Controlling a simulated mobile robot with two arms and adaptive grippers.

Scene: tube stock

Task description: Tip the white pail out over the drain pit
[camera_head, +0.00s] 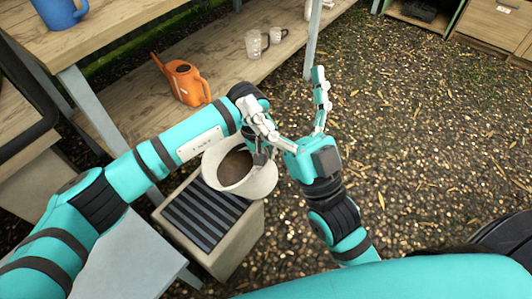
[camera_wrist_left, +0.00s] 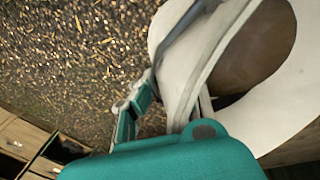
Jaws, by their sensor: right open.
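The white pail (camera_head: 262,184) is in the middle of the head view, over the far end of the drain pit (camera_head: 208,213), a pale box with a dark slatted grate. Its mouth shows brown contents. It also fills the right of the left wrist view (camera_wrist_left: 285,112). My left gripper (camera_head: 259,153) reaches in from the left and is shut on the pail's rim. Its fingertips are partly hidden, and the pail's underside is hidden, so any gap above the grate cannot be told. My right gripper (camera_head: 288,97) is open and empty, its fingers spread just beyond the pail.
An orange watering can (camera_head: 186,82) stands on the low wooden shelf (camera_head: 228,72) behind my left arm. Two clear cups (camera_head: 257,44) stand farther along. A blue mug (camera_head: 60,12) is on the upper bench. A wooden cabinet (camera_head: 498,30) is far right. Gravel on the right is clear.

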